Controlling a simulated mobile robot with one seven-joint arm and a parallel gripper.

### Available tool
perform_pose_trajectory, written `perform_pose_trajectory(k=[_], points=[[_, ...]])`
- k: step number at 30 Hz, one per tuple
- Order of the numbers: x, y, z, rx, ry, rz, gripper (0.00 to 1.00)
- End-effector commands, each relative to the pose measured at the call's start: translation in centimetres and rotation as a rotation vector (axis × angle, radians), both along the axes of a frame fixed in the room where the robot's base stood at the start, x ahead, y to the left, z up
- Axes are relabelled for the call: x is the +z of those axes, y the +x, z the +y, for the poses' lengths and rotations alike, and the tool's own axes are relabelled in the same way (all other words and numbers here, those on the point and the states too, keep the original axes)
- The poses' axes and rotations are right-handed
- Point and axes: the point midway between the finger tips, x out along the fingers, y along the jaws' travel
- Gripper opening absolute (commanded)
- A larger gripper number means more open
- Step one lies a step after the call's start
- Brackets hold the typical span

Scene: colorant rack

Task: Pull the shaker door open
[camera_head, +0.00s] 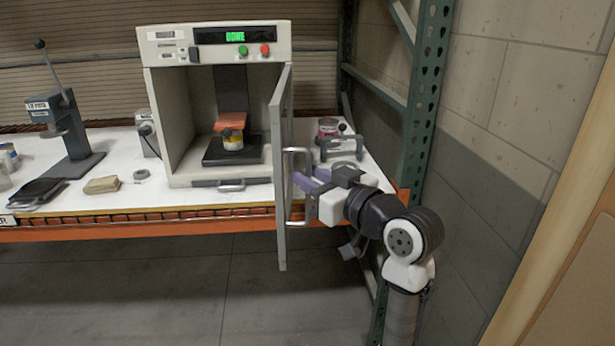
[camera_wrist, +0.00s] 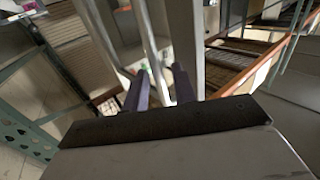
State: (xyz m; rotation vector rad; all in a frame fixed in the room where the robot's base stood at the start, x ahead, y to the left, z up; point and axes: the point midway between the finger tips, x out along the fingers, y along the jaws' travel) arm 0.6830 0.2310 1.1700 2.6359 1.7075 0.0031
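The shaker (camera_head: 160,110) is a white cabinet with a lit green display, standing on the bench. Its door (camera_head: 281,120) is swung outward on the right side, nearly edge-on to the head view, and the chamber is open to view. The metal door handle (camera_head: 296,150) is on the door's right-hand face. My gripper (camera_head: 306,182) is at the handle, its purple fingers pointing toward the door. In the wrist view, the handle bar (camera_wrist: 152,50) runs between the two parted fingers (camera_wrist: 160,90), with a gap showing beside it. The door (camera_wrist: 187,45) is just beyond.
A can (camera_head: 233,141) sits on the black platform in the chamber, under an orange pad. A clamp-like fixture (camera_head: 341,146) stands on the bench to the right. A green rack post (camera_head: 424,100) and block wall lie close right of my arm. Floor ahead of the bench is clear.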

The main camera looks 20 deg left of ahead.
Motion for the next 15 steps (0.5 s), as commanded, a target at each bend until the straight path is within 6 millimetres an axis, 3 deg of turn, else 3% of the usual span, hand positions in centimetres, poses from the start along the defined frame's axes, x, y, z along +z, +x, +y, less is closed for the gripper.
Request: perform_pose_trajectory(k=[9, 15], points=[[-0.3, -2.9, -6.6, -0.006, 0.0, -0.004, 0.27], [-0.2, -4.3, -9.8, -0.004, 0.001, -0.003, 0.27]])
